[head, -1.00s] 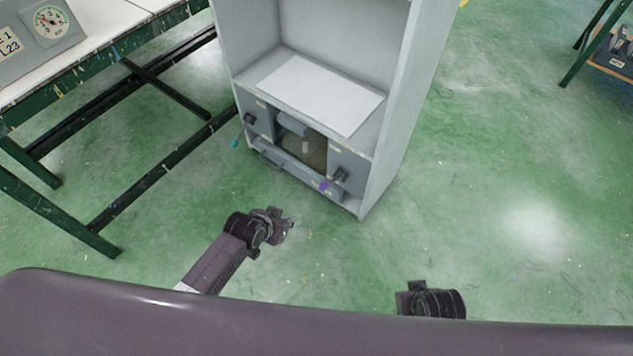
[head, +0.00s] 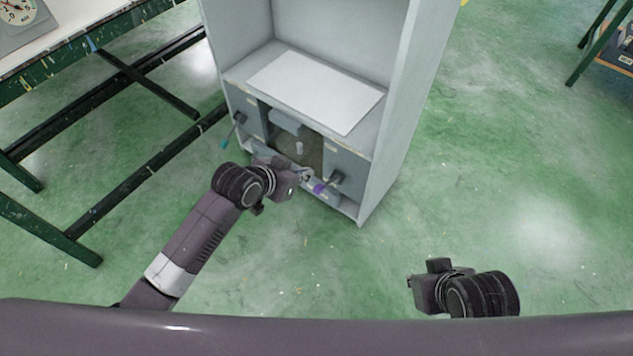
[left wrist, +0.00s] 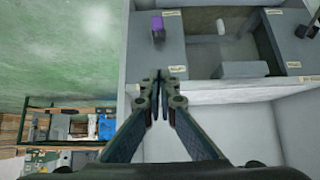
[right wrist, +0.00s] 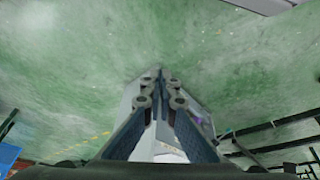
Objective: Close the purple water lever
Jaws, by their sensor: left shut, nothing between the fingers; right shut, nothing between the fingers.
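The purple water lever (head: 319,188) sticks out from the low front right of the grey cabinet (head: 385,130), on a dark pivot. Its purple end also shows in the left wrist view (left wrist: 157,28) and, small, in the right wrist view (right wrist: 200,120). My left gripper (head: 303,177) is shut and empty, just left of the purple end in the head view. I cannot tell whether they touch there; in the left wrist view the fingertips (left wrist: 162,76) appear apart from it. My right gripper (head: 415,283) is shut and empty, over the floor to the right.
A second lever with a teal end (head: 223,143) sits on the cabinet's left side. A white panel (head: 316,90) lies on the shelf above. A green-framed table (head: 70,72) stands at left. The floor (head: 500,190) to the right is clear.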

